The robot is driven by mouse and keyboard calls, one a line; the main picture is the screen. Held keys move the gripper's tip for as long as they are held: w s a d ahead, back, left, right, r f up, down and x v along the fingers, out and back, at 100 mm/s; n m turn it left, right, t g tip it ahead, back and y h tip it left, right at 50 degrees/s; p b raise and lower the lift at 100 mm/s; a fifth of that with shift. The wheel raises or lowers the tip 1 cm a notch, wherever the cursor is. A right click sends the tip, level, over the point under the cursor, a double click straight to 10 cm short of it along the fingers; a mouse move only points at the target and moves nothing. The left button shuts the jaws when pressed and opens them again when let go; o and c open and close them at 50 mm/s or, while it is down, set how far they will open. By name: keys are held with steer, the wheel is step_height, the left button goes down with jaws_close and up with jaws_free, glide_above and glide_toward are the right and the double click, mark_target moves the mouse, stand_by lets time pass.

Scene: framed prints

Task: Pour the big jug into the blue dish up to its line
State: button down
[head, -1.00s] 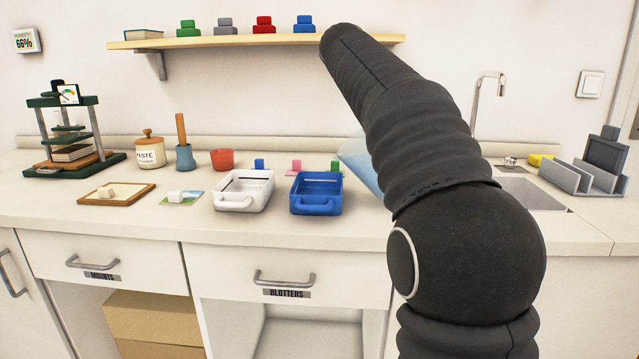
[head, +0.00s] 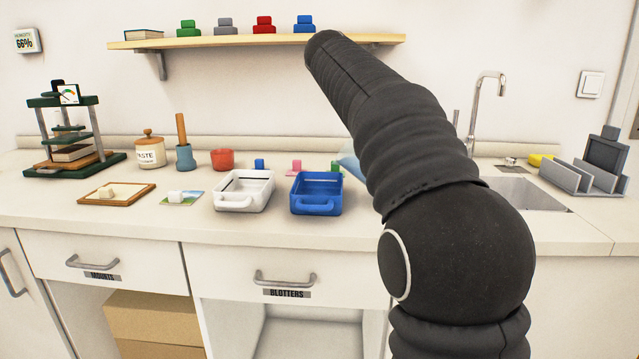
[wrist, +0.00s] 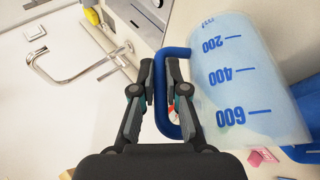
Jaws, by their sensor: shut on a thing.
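The big jug (wrist: 245,95) is pale and translucent, with blue marks 200, 400 and 600. My gripper (wrist: 160,82) is shut on its blue handle (wrist: 163,120). In the head view only a sliver of the jug (head: 350,166) shows, just right of the blue dish; my arm hides the rest and my gripper. The jug's tilt and its water level are unclear. The blue dish (head: 316,208) is a rectangular tray with a front handle, standing on the counter. I cannot make out a fill line or any liquid in it.
A white dish (head: 243,204) stands just left of the blue one. Small stamps, including a blue one (head: 259,165) and a pink one (wrist: 262,157), stand behind the dishes. The sink (head: 525,192) and tap (head: 487,100) are right of my arm. The counter front is clear.

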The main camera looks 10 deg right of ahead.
steer(key=shift+w+a+r+n+g+h+b, duration=0.15)
steer(key=shift+a+r+h+b, duration=0.05)
steer(key=shift+a+h, duration=0.35)
steer(key=shift+w+a+r+n+g+h+b, duration=0.15)
steer(key=shift+a+h, duration=0.25)
steer(key=shift+h, duration=0.25)
stand_by(1.6)
steer(key=shift+w+a+r+h, duration=0.15)
steer(key=shift+a+r+h, duration=0.6)
steer(key=shift+r+h, duration=0.1)
stand_by(2.1)
steer(key=shift+w+a+r+n+h+p, duration=0.15)
steer(key=shift+w+a+r+n+h, duration=0.1)
steer(key=shift+a+h, duration=0.25)
steer(key=shift+w+a+r+n+h+p, duration=0.15)
steer(key=shift+a+r+h, duration=0.1)
steer(key=shift+a, duration=0.45)
stand_by(1.0)
